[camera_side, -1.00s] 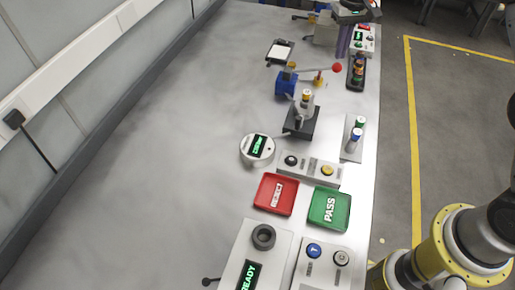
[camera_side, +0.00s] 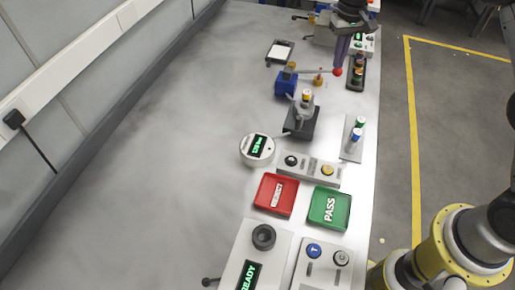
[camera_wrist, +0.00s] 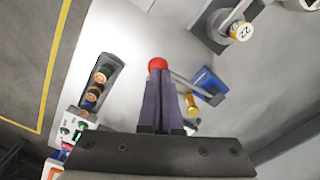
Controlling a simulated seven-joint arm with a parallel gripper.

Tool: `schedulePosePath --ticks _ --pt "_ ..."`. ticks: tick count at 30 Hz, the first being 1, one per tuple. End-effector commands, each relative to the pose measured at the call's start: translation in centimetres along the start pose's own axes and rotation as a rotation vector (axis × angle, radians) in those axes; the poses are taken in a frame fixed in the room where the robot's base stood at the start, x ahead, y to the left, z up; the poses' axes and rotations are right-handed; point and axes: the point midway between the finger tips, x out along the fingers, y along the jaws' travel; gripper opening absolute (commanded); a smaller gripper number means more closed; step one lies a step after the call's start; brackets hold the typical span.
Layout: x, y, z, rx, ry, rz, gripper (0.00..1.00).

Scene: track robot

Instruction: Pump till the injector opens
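The pump (camera_side: 286,84) is a blue block with a lever (camera_side: 315,72) ending in a red ball knob (camera_side: 338,72); the block also shows in the wrist view (camera_wrist: 210,90). My gripper (camera_side: 340,66) has its dark purple fingers together, tips at the knob, which shows just beyond them in the wrist view (camera_wrist: 157,64). The fingers seem to touch it from above, not around it. The injector (camera_side: 306,97), with a yellow cap marked 22 in the wrist view (camera_wrist: 241,31), stands upright in a black holder (camera_side: 302,122). A round gauge (camera_side: 257,149) has a lit green reading, too small to read surely.
A red REJECT tray (camera_side: 276,194) and green PASS tray (camera_side: 329,208) lie nearer. A button box (camera_side: 309,169) and a rack with two capped injectors (camera_side: 353,138) stand near the right edge. A black tray of several parts (camera_side: 356,72) is close to my gripper.

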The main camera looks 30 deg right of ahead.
Motion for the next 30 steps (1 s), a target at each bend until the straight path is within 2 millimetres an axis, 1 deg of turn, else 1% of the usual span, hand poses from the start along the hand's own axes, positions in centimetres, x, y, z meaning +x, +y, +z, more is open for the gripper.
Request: schedulePosePath --ticks 30 --pt "3.8 -0.1 0.0 0.000 -0.002 -0.001 0.00"
